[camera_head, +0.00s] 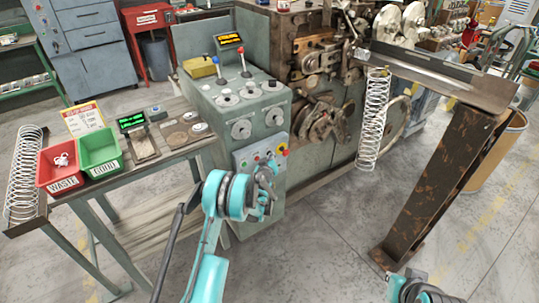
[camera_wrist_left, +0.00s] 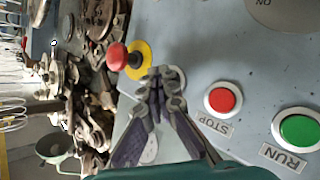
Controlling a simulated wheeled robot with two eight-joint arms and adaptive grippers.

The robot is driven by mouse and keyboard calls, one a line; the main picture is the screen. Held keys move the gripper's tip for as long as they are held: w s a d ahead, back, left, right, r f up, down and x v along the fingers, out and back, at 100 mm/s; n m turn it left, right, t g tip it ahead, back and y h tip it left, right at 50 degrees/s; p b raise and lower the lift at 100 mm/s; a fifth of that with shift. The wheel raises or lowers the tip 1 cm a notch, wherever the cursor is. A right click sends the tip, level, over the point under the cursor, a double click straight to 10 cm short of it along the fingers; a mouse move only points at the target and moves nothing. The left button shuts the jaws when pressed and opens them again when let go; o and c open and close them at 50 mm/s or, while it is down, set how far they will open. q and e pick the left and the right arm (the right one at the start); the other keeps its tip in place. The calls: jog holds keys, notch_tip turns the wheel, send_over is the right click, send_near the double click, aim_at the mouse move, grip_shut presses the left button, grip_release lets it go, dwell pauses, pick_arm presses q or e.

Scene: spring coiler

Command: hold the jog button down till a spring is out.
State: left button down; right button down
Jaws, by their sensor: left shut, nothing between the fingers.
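My left gripper (camera_head: 268,166) is at the control panel (camera_head: 248,160) on the front of the green cabinet. In the left wrist view its fingers (camera_wrist_left: 160,84) are shut and empty, with the tips over a pale round ring (camera_wrist_left: 178,73) between the emergency stop and the STOP button. The tips hide the button's centre, so its label and whether it is pressed cannot be told. A long coiled spring (camera_head: 373,120) hangs below the chute by the machine. Another spring (camera_head: 24,175) lies at the far left. Part of my right arm's end (camera_head: 415,290) shows at the bottom edge.
A red emergency stop (camera_wrist_left: 117,56), a red STOP button (camera_wrist_left: 222,100) and a green RUN button (camera_wrist_left: 298,130) surround the fingertips. The chute (camera_head: 440,75) stands on a rusty post (camera_head: 450,185). A red WASTE bin (camera_head: 60,166) and green GOOD bin (camera_head: 99,153) sit on the left bench.

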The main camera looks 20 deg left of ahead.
pick_arm(q)
jog(key=shift+s+d, duration=0.45)
jog(key=shift+d, duration=0.15)
jog(key=s+d, duration=0.1)
jog(key=d, duration=0.1)
jog(key=s+d, duration=0.2)
dwell(0.4)
jog(key=shift+r, duration=0.1)
